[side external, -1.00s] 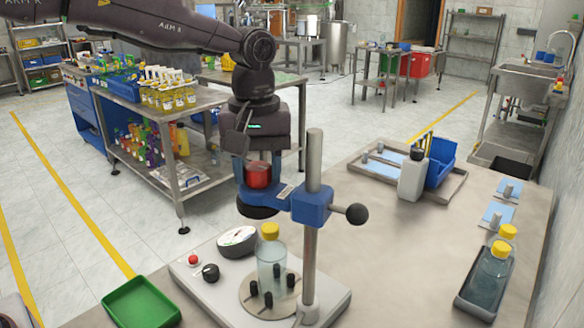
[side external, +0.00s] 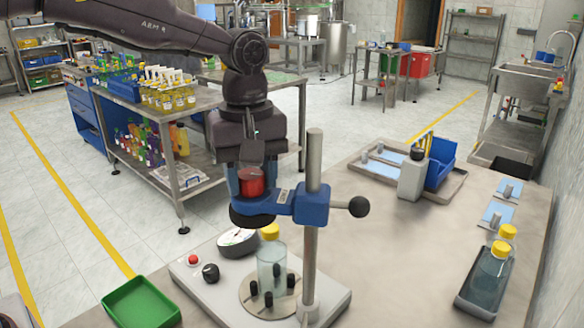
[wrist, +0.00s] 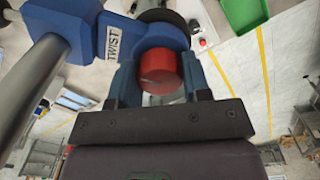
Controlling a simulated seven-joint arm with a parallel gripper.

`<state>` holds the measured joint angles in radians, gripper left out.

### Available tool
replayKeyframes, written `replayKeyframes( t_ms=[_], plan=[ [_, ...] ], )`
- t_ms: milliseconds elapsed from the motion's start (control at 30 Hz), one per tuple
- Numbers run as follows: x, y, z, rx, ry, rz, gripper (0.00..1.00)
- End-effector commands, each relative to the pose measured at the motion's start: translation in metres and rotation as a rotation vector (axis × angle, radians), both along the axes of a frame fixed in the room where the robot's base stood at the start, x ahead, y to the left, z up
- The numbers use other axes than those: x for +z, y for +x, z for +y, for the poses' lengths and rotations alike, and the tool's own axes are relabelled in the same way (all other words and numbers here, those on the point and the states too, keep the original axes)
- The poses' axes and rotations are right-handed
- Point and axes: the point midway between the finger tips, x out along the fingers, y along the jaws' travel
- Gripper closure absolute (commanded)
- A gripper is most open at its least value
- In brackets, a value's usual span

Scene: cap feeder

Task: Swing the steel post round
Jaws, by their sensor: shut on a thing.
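The steel post (side external: 312,225) stands upright on the grey base of the capping stand. A blue arm (side external: 290,200) with a black-knobbed lever on the right is clamped round it. A red knob (side external: 251,181) sits on the arm's left end, above a black round head (side external: 250,216). My gripper (side external: 250,182) is shut on the red knob from above. In the wrist view the red knob (wrist: 160,72) sits between my fingers, and the blue arm bears the label "TWIST". A clear bottle with a yellow cap (side external: 271,258) stands on the round plate, right of and below the black head.
A dial gauge (side external: 238,242) and a red button (side external: 193,259) are on the base. A green tray (side external: 140,303) lies at front left. A tray with capped bottles (side external: 485,280) is at right. A white bottle (side external: 412,178) stands at the back.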

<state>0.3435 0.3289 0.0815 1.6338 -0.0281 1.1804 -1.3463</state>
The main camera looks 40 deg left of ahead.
Motion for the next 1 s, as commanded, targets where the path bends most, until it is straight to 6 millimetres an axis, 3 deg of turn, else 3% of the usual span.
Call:
replayKeyframes(
  t_ms=[167,600,1000],
  plan=[
    [0.000,-0.001,-0.002,0.013,-0.003,-0.002,0.77],
    [0.000,-0.018,-0.017,0.256,-0.004,-0.002,0.77],
    [0.001,-0.019,-0.018,0.290,-0.004,-0.004,0.77]
  ],
)
